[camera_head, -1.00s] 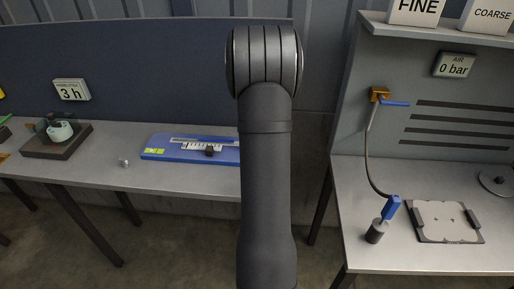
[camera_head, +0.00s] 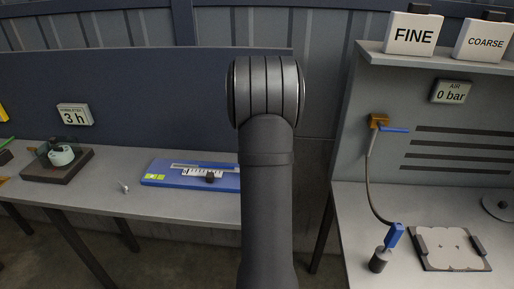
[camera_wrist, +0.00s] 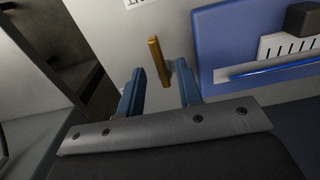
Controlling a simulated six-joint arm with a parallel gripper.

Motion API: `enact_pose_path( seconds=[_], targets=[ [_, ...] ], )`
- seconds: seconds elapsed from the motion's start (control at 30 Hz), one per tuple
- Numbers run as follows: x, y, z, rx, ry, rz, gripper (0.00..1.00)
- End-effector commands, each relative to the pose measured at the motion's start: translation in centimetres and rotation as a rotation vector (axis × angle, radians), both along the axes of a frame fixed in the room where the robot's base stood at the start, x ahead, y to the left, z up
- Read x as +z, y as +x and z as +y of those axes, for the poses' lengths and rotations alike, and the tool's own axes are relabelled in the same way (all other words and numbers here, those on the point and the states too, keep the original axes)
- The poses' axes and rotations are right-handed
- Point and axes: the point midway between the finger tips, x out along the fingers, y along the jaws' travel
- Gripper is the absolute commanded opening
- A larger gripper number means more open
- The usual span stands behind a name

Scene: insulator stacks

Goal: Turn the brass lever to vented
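A small brass-coloured bar, which looks like the lever (camera_wrist: 160,60), stands out in the wrist view against a pale grey surface. My gripper (camera_wrist: 159,68) is open, with one blue finger on each side of the bar's near end. I see gaps between the bar and both fingers, and cannot tell how deep the bar sits between them. In the head view my arm hides the gripper and this bar. A brass fitting with a blue handle (camera_head: 394,129) is on the right-hand panel there, with a hose hanging from it.
A blue board (camera_wrist: 255,40) lies right of my gripper in the wrist view. In the head view, a blue instrument (camera_head: 190,175) lies on the left bench. The right bench holds a plate (camera_head: 452,250) and a blue-handled tool (camera_head: 394,236). The air sign (camera_head: 452,91) reads 0 bar.

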Motion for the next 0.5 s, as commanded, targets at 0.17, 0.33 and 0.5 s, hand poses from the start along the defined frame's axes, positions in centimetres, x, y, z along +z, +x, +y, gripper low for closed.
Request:
enact_pose_path(
  seconds=[0.17,0.33,0.5],
  targets=[
    [4.4,0.1,0.0,0.0,0.001,-0.007,0.33],
    [8.6,0.1,0.0,0.0,0.001,-0.006,0.33],
    [12.2,0.1,0.0,0.0,0.001,-0.005,0.33]
  ],
)
